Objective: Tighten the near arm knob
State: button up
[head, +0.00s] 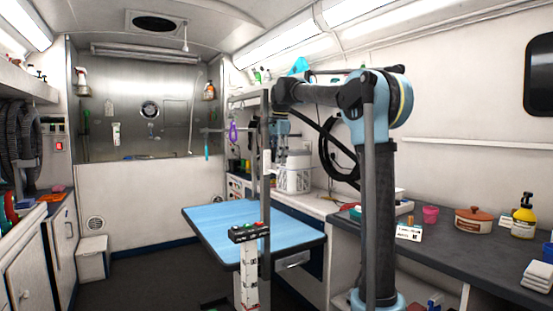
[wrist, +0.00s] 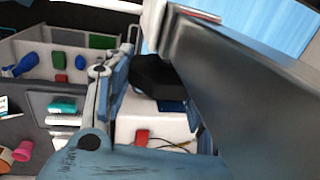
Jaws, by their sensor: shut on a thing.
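The blue grooming table (head: 215,222) stands mid-room in the head view, with an upright grey post (head: 265,205) at its near side. In the wrist view, the post's grey bar (wrist: 245,85) fills the right side, close to the lens. A black knob-like piece (wrist: 157,74) lies beside the visible finger of my gripper (wrist: 146,70). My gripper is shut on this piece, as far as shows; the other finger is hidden.
A dark counter (head: 450,252) along the right wall holds a brown pot (head: 473,220), a yellow bottle (head: 524,217) and a pink cup (head: 430,214). A control box (head: 249,232) stands before the table. Floor at left is open.

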jog(key=shift+w, duration=0.1)
jog(key=o, duration=1.1)
jog(key=r, duration=0.4)
jog(key=s+r, duration=0.1)
jog(key=r, duration=0.2)
jog(key=d+r, duration=0.1)
jog(key=r, duration=0.3)
jog(key=shift+s+r, duration=0.35)
jog(key=shift+c, duration=0.4)
